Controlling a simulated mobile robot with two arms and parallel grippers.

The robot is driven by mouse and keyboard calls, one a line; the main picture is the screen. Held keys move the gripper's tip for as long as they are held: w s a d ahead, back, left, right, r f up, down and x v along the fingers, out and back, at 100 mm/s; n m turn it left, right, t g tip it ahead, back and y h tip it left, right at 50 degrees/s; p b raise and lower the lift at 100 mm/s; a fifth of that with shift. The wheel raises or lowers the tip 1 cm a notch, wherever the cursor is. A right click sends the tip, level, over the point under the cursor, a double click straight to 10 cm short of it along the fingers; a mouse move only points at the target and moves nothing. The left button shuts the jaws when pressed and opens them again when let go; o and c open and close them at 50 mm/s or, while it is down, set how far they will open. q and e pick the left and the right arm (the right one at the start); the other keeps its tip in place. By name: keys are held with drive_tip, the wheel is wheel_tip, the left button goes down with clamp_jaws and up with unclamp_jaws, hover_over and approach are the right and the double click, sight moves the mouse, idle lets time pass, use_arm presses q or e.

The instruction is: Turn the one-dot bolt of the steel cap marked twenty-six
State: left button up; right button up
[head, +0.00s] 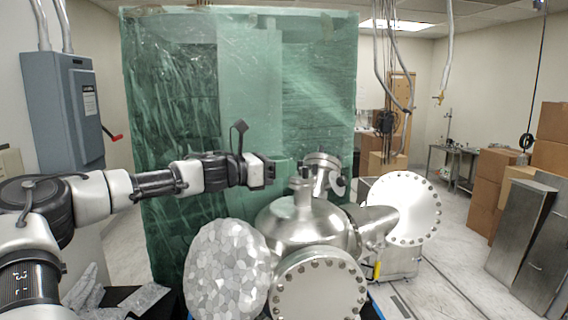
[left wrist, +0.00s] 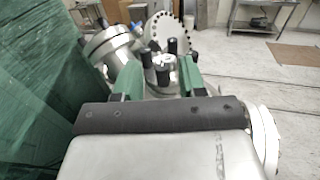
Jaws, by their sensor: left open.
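My left gripper (head: 272,172) reaches in from the left, just left of the small top port (head: 301,185) of the steel chamber. In the left wrist view its two green fingers (left wrist: 161,78) are apart. Between and beyond the fingertips is a small steel cap (left wrist: 164,61) with several dark upright bolts around it. I cannot tell whether a finger touches a bolt. No number twenty-six and no dots are readable, so I cannot tell which bolt has one dot. My right gripper is not in view.
The steel chamber (head: 300,222) carries large bolted flanges, at front (head: 318,288) and right (head: 404,205). A tilted angled port (head: 323,168) stands close to the gripper. A faceted pale disc (head: 228,270) is at front left. A green translucent curtain (head: 240,80) hangs behind. Brown boxes (head: 490,185) stand right.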

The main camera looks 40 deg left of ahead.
use_arm(q)
drive_tip(key=shift+w+d, duration=0.15)
drive_tip(key=shift+d, duration=0.05)
clamp_jaws()
drive_tip(key=n+y+b, duration=0.1)
drive_tip(key=n+t+y+b, duration=0.1)
drive_tip(key=y+b, duration=0.1)
drive_tip(key=n+y+b, duration=0.1)
drive_tip(key=shift+d+f+y+b, duration=0.2)
drive_tip(key=shift+d+y+b, duration=0.1)
drive_tip(key=shift+b, duration=0.1)
drive_tip(key=shift+n+t+y+b, duration=0.3)
drive_tip(key=shift+n+y+b, duration=0.1)
drive_tip(key=shift+y, duration=0.4)
drive_tip(key=y, duration=0.1)
drive_tip(key=n+y, duration=0.2)
drive_tip(key=shift+d+r+y+b, duration=0.2)
drive_tip(key=shift+d+y+b, duration=0.05)
drive_tip(key=shift+y+b, duration=0.15)
drive_tip(key=shift+d+n+g+y, duration=0.15)
drive_tip(key=shift+n+g+y, duration=0.55)
drive_tip(key=shift+n+y, duration=1.2)
drive_tip(key=shift+y, duration=0.5)
